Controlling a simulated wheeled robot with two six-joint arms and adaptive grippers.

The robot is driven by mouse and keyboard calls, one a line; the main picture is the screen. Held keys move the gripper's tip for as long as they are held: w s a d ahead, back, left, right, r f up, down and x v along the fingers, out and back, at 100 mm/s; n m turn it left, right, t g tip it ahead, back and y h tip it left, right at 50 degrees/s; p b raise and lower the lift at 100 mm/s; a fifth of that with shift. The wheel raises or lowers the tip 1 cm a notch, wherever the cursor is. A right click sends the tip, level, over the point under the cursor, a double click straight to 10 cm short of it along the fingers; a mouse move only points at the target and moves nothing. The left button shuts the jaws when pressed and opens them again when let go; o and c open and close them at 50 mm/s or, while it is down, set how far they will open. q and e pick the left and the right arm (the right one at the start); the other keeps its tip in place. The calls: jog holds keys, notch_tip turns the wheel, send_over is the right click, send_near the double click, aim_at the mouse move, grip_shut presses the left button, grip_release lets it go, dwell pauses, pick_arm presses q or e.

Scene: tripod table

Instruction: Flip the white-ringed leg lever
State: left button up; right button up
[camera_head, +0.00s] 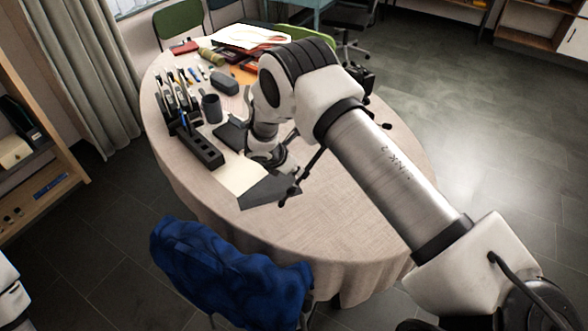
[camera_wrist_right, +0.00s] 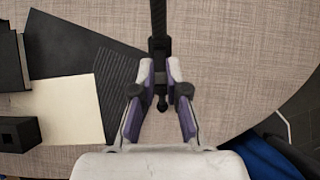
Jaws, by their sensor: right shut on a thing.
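A black tripod leg (camera_head: 295,188) shows beside my right gripper (camera_head: 289,171) in the head view, low over the table; most of the tripod is hidden behind my arm. Another dark foot (camera_head: 386,126) of it sticks out right of the arm. In the right wrist view my right gripper (camera_wrist_right: 159,72) is shut on the black leg (camera_wrist_right: 158,25), which runs down from the top edge between the fingertips. I cannot make out a white ring or the lever itself. My left gripper is not in view.
The round table (camera_head: 345,215) is bare at the front right. A dark folder (camera_head: 268,191), a cream sheet (camera_head: 238,174) and a black block (camera_head: 202,152) lie left of the gripper. A blue-draped chair (camera_head: 230,270) stands at the front.

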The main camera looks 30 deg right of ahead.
jog(key=shift+w+d+r, duration=0.15)
jog(key=shift+d+r, duration=0.3)
jog(key=shift+d, duration=0.1)
grip_shut()
grip_release()
jog(key=shift+o, duration=1.2)
jog(key=w+p+v, duration=0.1)
jog(key=p+v, duration=0.2)
jog(key=v, duration=0.3)
jog(key=shift+s, duration=0.5)
jog(key=shift+f, duration=0.1)
